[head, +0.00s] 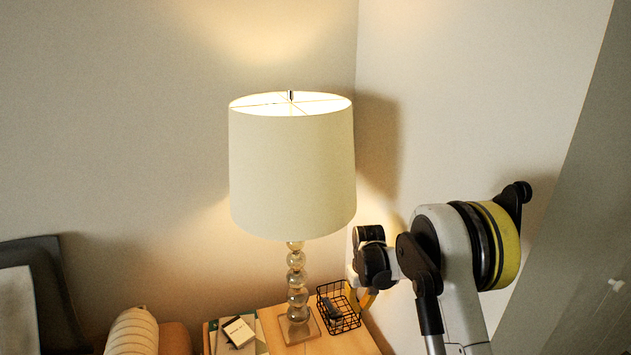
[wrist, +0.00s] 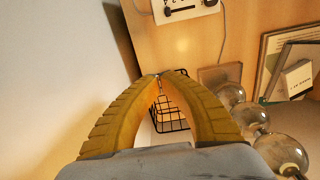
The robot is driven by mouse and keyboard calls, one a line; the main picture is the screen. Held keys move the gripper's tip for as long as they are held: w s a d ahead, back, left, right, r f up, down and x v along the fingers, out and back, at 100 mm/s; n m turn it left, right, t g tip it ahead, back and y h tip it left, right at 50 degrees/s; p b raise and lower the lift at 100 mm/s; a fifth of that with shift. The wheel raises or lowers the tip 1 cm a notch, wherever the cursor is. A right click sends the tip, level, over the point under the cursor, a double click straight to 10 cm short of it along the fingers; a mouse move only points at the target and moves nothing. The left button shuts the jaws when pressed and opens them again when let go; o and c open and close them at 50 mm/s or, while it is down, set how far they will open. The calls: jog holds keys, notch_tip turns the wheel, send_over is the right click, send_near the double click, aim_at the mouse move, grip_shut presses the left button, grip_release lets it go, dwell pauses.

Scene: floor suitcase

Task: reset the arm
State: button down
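My gripper (wrist: 162,74) shows in the wrist view as two yellow ribbed fingers that curve inward, their tips meeting. I see nothing clearly held between them. In the head view, a bit of yellow finger (head: 368,298) shows below my dark wrist, beside the black wire basket; the rest is hidden. The basket (head: 350,318) stands on the wooden tabletop and holds a dark object (head: 336,313). In the wrist view the basket (wrist: 184,122) lies beyond the fingers, partly covered by them. I cannot tell whether the gripper touches it.
A lit lamp (head: 292,170) with a glass-ball stem (head: 297,278) stands left of my gripper. Books (head: 238,332) lie left of its base. The wooden tabletop (head: 352,345) meets the wall. A white panel with knobs (wrist: 182,9) shows at the wrist view's top.

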jog(key=s+d+r+m+t, duration=0.1)
jog(key=s+r+t, duration=0.1)
jog(key=s+r, duration=0.7)
jog(key=s+d+r+m+t, duration=0.1)
jog(key=s+r, duration=0.3)
jog(key=r, duration=1)
jog(key=s+d+r+t, duration=0.1)
jog(key=s+t, duration=0.1)
jog(key=s, duration=0.7)
jog(key=s+d+r+m+t, duration=0.1)
jog(key=s, duration=0.9)
jog(key=shift+s+r+t, duration=0.25)
jog(key=shift+r+t, duration=0.15)
